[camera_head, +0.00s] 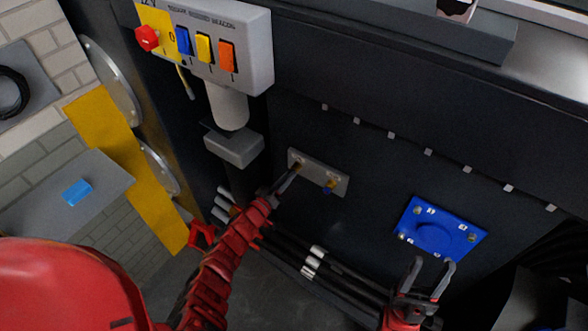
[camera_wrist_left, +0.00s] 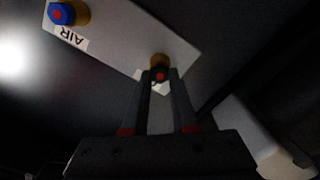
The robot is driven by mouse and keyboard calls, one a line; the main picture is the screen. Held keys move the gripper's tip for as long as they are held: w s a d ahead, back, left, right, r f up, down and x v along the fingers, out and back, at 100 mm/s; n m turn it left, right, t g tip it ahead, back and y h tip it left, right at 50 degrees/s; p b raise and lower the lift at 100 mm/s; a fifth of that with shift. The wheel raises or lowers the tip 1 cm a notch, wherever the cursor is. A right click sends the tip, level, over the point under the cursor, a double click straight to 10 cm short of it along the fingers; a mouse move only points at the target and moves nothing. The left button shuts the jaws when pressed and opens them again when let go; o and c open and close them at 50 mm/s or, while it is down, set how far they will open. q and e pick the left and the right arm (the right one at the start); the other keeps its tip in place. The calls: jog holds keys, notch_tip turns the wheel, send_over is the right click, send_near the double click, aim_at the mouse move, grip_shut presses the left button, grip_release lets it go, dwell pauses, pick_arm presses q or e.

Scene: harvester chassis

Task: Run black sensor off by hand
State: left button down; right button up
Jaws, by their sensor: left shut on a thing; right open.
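The black sensor (camera_wrist_left: 160,76), with a red centre, sits on a brass fitting on a pale plate (camera_wrist_left: 130,35). In the head view the plate (camera_head: 318,172) is fixed to the dark chassis wall. My left gripper (camera_head: 294,170) reaches the plate's left end. In the left wrist view the left gripper (camera_wrist_left: 159,80) is shut on the black sensor, which mostly hides between its fingertips in the head view. A blue sensor (camera_wrist_left: 62,14) with a red centre sits on another brass fitting, beside an AIR label. My right gripper (camera_head: 432,264) is open and empty, low right.
A blue panel (camera_head: 440,229) is on the wall above my right gripper. A grey switch box (camera_head: 217,45) with a red knob and coloured switches hangs upper left. Black hoses (camera_head: 290,248) run below the plate. A grey shelf (camera_head: 105,178) holds a blue block (camera_head: 77,192).

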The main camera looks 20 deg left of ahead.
pick_arm(q)
jog(key=n, duration=0.4)
jog(key=shift+s+f+n, duration=0.1)
jog(key=shift+f+n, duration=0.1)
jog(key=shift+n, duration=0.2)
jog(key=c, duration=0.6)
grip_release()
jog(key=shift+r, duration=0.15)
jog(key=shift+c, duration=1.2)
